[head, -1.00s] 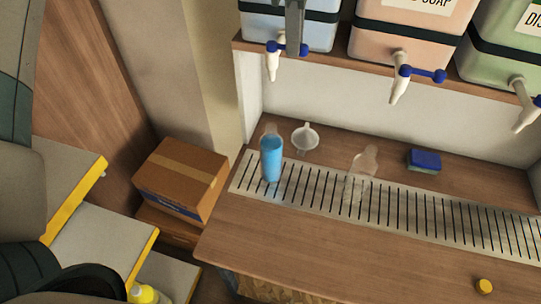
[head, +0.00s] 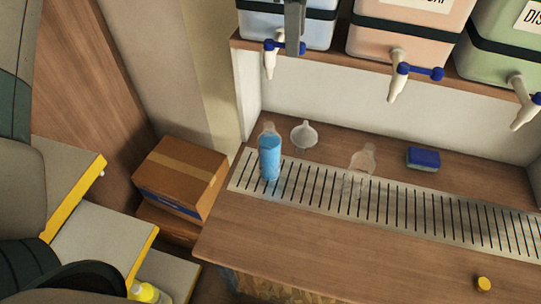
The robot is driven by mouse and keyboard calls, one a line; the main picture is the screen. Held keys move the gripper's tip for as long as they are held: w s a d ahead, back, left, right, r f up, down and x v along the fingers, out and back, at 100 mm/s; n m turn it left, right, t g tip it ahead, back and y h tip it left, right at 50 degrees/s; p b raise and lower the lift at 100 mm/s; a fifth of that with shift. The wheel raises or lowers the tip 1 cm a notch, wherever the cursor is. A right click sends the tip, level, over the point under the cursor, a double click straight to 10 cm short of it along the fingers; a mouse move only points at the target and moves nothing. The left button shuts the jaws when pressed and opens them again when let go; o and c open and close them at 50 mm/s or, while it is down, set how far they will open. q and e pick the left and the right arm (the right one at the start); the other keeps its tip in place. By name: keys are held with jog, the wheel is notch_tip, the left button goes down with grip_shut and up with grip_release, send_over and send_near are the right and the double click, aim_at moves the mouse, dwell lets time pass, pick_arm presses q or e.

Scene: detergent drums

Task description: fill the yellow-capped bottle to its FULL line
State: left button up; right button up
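A clear bottle (head: 269,158) stands upright on the slotted drip grate, below the white tap (head: 269,62) of the blue drum (head: 318,28). Blue liquid fills it to near its shoulder. Its mouth looks uncapped, and its FULL line cannot be made out. A second clear bottle (head: 360,172) stands on the grate to the right and looks empty. A loose yellow cap (head: 483,284) lies at the counter's front right. Part of my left gripper (head: 294,28) hangs before the blue drum, beside the tap's blue lever; its fingertips cannot be told apart. My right gripper is not visible.
A pink drum (head: 400,35) and a green drum (head: 503,50) stand on the shelf with taps. A white funnel (head: 303,134) and a blue sponge (head: 423,158) lie behind the grate (head: 420,217). A cardboard box (head: 180,175) sits left. The counter front is mostly clear.

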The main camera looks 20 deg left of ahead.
pick_arm(q)
jog(key=shift+a+f, duration=0.1)
jog(key=shift+a, duration=0.05)
jog(key=shift+w, duration=0.1)
dwell(0.4)
jog(key=o, duration=0.4)
jog(key=shift+p+v, duration=0.65)
jog(key=shift+v, duration=1.55)
jog(key=shift+w, duration=0.1)
